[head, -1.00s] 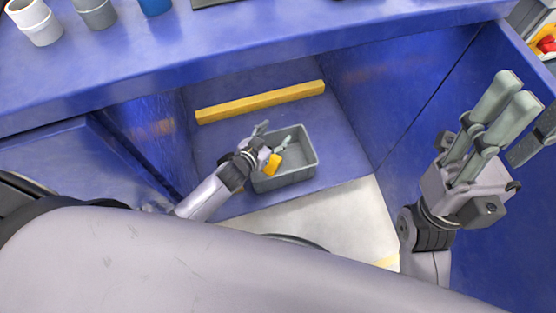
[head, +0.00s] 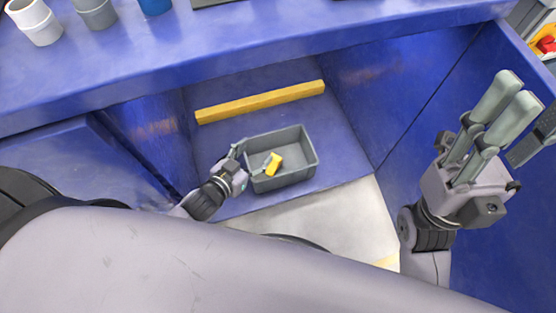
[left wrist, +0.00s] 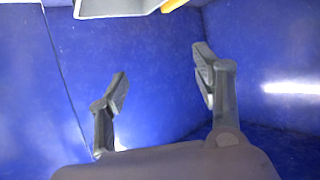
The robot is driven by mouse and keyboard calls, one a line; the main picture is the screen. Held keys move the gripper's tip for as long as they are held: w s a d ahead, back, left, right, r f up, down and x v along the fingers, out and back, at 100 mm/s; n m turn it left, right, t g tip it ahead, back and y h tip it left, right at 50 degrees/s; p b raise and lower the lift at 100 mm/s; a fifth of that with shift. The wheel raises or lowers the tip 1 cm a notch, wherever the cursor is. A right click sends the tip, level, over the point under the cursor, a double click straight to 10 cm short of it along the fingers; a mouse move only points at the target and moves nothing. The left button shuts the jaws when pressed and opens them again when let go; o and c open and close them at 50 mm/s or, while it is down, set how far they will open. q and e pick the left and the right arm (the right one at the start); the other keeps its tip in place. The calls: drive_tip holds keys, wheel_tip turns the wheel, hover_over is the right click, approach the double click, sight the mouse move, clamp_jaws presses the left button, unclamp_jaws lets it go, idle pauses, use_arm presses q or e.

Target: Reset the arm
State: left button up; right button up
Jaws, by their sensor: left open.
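My left gripper (head: 251,158) is open at the left side of a grey bin (head: 300,172) in the head view. One finger is outside the bin's left rim and the other reaches over it, close to a small yellow piece (head: 275,162) inside the bin. Whether that finger touches the piece is unclear. In the left wrist view both fingers (left wrist: 160,82) stand wide apart with nothing between them. My right gripper (head: 508,95) is raised at the right, its fingers pointing up; its opening is hard to judge.
The bin sits in a blue recess below a blue counter (head: 250,48). A yellow bar (head: 260,102) lies behind it. White (head: 38,25), grey (head: 97,12) and blue (head: 155,5) pipe pieces stand on the counter. Blue walls flank the recess.

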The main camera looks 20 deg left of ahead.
use_arm(q)
drive_tip(key=shift+s+a+r, duration=0.15)
drive_tip(key=shift+s+r, duration=0.05)
drive_tip(key=shift+s, duration=0.2)
